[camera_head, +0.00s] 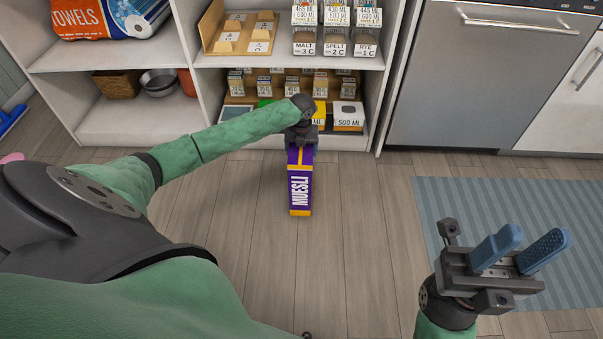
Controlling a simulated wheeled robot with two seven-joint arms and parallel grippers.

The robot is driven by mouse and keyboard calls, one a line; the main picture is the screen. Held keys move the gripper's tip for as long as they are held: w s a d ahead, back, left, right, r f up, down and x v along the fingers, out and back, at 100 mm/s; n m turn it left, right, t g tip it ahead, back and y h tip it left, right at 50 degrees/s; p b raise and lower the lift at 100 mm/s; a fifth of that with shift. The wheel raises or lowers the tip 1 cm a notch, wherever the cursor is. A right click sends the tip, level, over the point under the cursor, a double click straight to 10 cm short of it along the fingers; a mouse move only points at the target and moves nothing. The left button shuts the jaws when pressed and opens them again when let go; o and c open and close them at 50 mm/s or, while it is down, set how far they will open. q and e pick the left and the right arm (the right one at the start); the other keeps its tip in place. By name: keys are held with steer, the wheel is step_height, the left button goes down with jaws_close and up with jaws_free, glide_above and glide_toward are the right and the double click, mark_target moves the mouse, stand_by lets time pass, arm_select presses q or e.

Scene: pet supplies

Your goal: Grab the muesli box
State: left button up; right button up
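The muesli box (300,190) is purple with an orange band and white "MUESLI" lettering. It is in front of the open shelf, over the wooden floor. My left arm reaches across from the left, and my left gripper (301,143) is at the box's far end. Its fingers are hidden from this view, so its grip on the box cannot be made out. My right gripper (521,250) is at the lower right, far from the box, with its two blue fingers apart and nothing between them.
A steel dishwasher (470,80) stands to the right. A blue striped rug (450,200) lies under my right gripper. The floor around the box is clear.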

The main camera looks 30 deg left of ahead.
arm_select(q)
steer(key=shift+c, duration=0.9)
steer(key=shift+r, duration=0.15)
